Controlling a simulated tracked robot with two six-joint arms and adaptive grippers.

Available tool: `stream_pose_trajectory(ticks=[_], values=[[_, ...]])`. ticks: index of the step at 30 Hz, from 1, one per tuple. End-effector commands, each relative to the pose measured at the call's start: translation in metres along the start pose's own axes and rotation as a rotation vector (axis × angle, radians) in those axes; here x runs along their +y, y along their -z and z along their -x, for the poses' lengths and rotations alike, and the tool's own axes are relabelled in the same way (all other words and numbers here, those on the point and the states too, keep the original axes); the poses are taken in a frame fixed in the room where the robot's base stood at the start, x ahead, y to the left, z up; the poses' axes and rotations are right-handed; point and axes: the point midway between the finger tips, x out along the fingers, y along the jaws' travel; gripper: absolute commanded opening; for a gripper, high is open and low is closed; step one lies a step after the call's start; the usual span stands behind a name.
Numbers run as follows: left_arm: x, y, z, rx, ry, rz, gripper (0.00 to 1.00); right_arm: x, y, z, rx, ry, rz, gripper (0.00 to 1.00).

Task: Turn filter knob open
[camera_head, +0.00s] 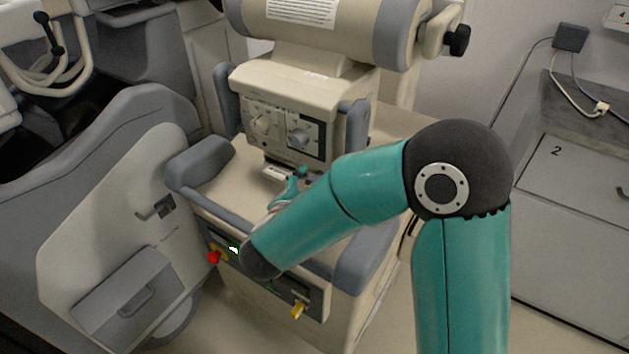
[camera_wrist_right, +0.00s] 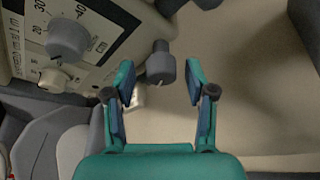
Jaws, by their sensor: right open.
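The beige machine carries a control panel (camera_head: 283,130) with a pale knob on its left half and a grey knob (camera_head: 299,137) on its right half. In the right wrist view a grey round dial (camera_wrist_right: 68,38) with number marks and a small pale knob (camera_wrist_right: 54,80) show at the upper left. A separate grey knob (camera_wrist_right: 160,64) is beyond and roughly between my open fingertips. I cannot tell which one is the filter knob. My right gripper (camera_wrist_right: 160,84) is open and holds nothing. In the head view it shows below the panel (camera_head: 298,176), partly behind my arm.
A beige cylinder (camera_head: 325,28) sits above the panel, with a black knob (camera_head: 459,40) at its right end. Grey padded handles flank the panel. A red button (camera_head: 214,257) and a yellow knob (camera_head: 298,310) are on the machine's lower front. Grey cabinets (camera_head: 575,220) stand at right.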

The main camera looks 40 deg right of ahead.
Motion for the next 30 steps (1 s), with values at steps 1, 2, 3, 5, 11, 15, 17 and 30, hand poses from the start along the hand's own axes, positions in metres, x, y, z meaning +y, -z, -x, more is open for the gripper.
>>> stream_pose_trajectory(ticks=[1, 2, 3, 5, 11, 15, 17, 30], values=[[0.0, 0.0, 0.0, 0.0, 0.0, 0.0, 0.4, -0.001, 0.0, -0.004, -0.001, 0.002, 0.001, 0.55], [0.0, 0.0, 0.0, 0.0, 0.0, 0.0, 0.4, -0.001, 0.0, -0.005, -0.001, 0.001, 0.001, 0.55], [0.0, 0.0, 0.0, 0.0, 0.0, 0.0, 0.4, 0.0, 0.0, -0.007, -0.001, 0.0, 0.001, 0.55], [0.0, 0.0, 0.0, 0.0, 0.0, 0.0, 0.4, 0.0, 0.0, -0.008, -0.001, 0.0, 0.001, 0.55], [0.0, 0.0, 0.0, 0.0, 0.0, 0.0, 0.4, 0.0, 0.0, -0.008, -0.001, 0.0, 0.001, 0.55], [0.0, 0.0, 0.0, 0.0, 0.0, 0.0, 0.4, 0.0, -0.001, -0.008, -0.001, 0.0, 0.001, 0.39], [0.0, 0.0, 0.0, 0.0, 0.0, 0.0, 0.4, -0.001, -0.001, -0.008, -0.001, 0.0, 0.0, 0.29], [0.001, 0.0, 0.002, 0.0, 0.0, 0.0, 0.4, -0.001, -0.005, -0.01, -0.008, 0.007, 0.011, 0.0]])
